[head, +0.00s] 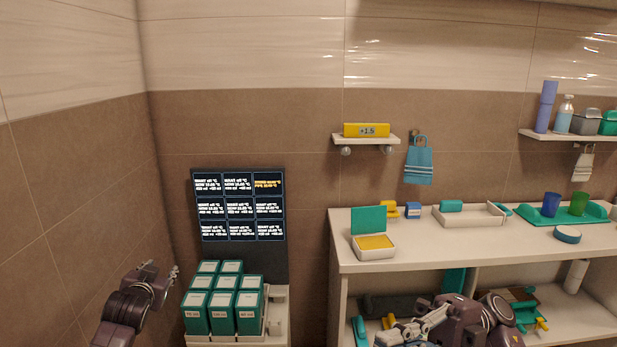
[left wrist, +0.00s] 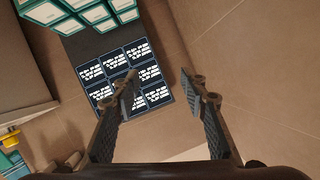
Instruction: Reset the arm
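My left gripper (head: 160,268) is raised at the lower left of the head view, left of the teal boxes and in front of the tiled wall. It is open and empty; in the left wrist view its two fingers (left wrist: 158,75) stand wide apart with only the wall and panel behind them. My right gripper (head: 405,333) is low at the bottom of the head view, in front of the shelf unit. It points left and its fingers are partly cut off, so its opening is unclear.
Several teal boxes (head: 222,310) stand on a white stand below a dark display panel (head: 240,212). A cream counter (head: 460,245) on the right holds an open white box (head: 375,251), a tray and cups. Small wall shelves (head: 366,139) hang above.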

